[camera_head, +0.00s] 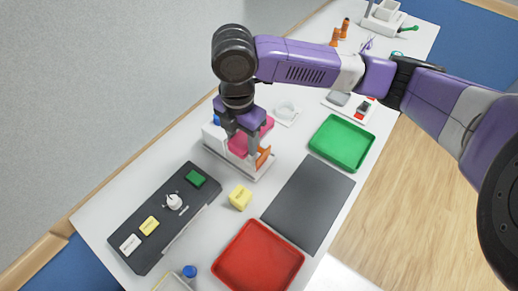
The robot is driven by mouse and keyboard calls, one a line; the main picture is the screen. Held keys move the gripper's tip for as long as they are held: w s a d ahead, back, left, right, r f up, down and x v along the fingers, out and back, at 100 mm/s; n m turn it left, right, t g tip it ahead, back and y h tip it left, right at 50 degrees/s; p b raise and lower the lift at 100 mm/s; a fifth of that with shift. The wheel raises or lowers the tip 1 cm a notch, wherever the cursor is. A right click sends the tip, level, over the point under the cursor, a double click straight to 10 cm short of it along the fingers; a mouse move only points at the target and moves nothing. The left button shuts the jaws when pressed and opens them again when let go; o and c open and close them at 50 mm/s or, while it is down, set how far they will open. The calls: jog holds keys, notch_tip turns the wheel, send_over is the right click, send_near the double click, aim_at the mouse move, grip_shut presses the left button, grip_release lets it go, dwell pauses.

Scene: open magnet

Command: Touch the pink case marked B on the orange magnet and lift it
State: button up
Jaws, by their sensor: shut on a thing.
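My gripper (240,143) points down over a white stand (240,170) in the middle of the table. Its fingers are shut on a pink case (238,146), which shows between and below them. The letter on the case cannot be read. An orange piece (263,157), likely the orange magnet, stands on the stand just right of the pink case. The fingers hide part of both, so I cannot tell whether the case touches the orange piece. Another pink patch (267,124) shows behind the gripper.
A dark panel with buttons and a knob (165,240) lies at front left. A yellow cube (240,197), a grey mat (308,205), a red tray (258,260) and a green tray (342,143) are nearby. A white round item (286,110) is behind. The wall runs along the left.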

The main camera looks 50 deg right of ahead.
jog(key=shift+r+p, duration=0.45)
jog(key=shift+r, duration=2.1)
